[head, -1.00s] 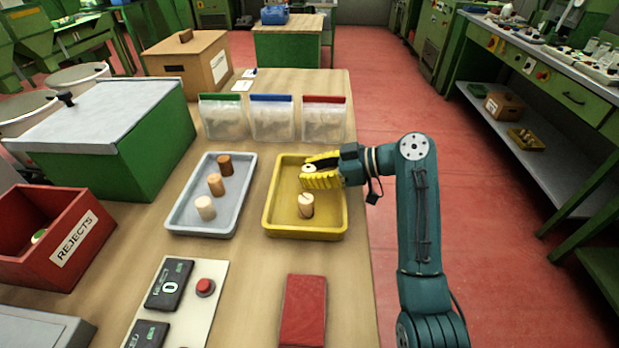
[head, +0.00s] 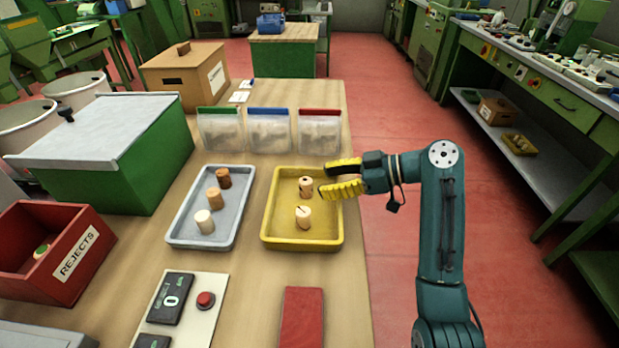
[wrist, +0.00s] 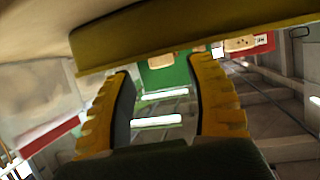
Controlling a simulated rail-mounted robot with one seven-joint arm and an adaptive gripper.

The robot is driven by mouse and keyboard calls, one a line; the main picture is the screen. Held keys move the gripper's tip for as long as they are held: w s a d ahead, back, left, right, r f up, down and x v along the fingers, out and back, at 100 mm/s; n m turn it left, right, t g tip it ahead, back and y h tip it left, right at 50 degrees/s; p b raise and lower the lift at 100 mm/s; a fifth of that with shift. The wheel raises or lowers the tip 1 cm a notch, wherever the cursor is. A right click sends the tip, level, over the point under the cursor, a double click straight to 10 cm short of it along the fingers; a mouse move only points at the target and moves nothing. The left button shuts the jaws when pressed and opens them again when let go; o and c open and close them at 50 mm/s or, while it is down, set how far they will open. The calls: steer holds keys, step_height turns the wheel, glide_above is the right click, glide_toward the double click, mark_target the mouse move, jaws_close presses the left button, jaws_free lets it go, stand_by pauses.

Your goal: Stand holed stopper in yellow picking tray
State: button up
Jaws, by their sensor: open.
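The yellow picking tray (head: 270,238) lies on the bench and holds two pale cork stoppers. The back stopper (head: 306,187) stands upright with dark marks on its side; a hole cannot be made out clearly. The front stopper (head: 303,217) stands with a dark line across its top. My gripper (head: 325,178) is open and empty, its yellow fingers pointing left over the tray's right side, just right of the back stopper and apart from it. In the wrist view the spread fingers (wrist: 166,82) have nothing between them, and a yellow band, apparently the tray (wrist: 180,42), crosses the top.
A grey tray (head: 177,236) with three stoppers, pale to brown, stands to the left. Three clear bags (head: 270,132) stand behind. A red rejects box (head: 60,260), a control panel (head: 205,330) and a red block (head: 302,318) are nearer. Bench is clear between trays and block.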

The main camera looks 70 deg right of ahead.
steer(key=p+v, duration=0.1)
steer(key=v, duration=0.5)
steer(key=shift+s+r, duration=0.15)
steer(key=shift+s, duration=0.05)
